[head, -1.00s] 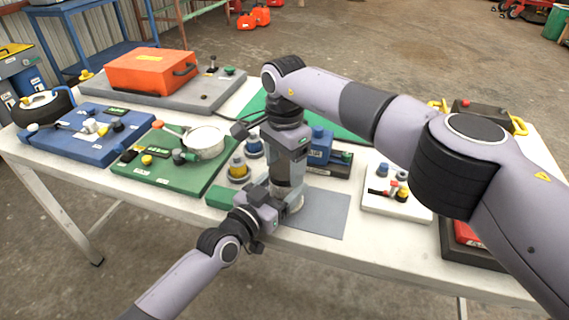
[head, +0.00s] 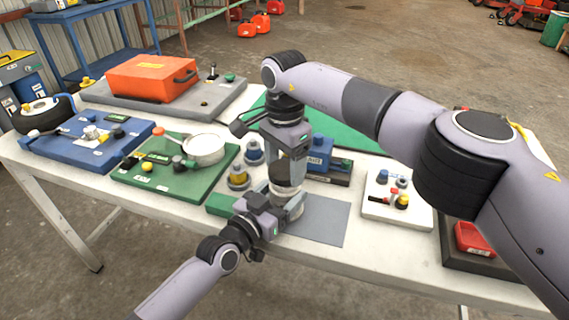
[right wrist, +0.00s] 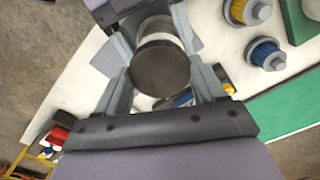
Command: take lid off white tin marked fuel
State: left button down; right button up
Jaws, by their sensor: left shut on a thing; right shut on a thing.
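The white tin (head: 295,212) stands near the table's front edge, mostly hidden by my grippers; I cannot read its marking. My left gripper (head: 283,213) is shut on the tin's body from the left and front. My right gripper (head: 287,178) points down from above, shut on the dark round lid (head: 284,187). In the right wrist view the lid (right wrist: 160,68) lies between the right gripper's two fingers (right wrist: 162,78), with a pale band of the tin (right wrist: 158,38) beyond it. I cannot tell whether lid and tin still touch.
A grey mat (head: 325,222) lies right of the tin. Yellow (head: 238,177) and blue (head: 254,153) knobbed pieces stand close behind left. A blue box (head: 320,155) is behind right. A green board with a pan (head: 204,149) lies left, and a white board (head: 385,212) lies right.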

aim_at(284, 169)
jog(key=shift+r, duration=2.05)
pick_arm(q)
grip_release()
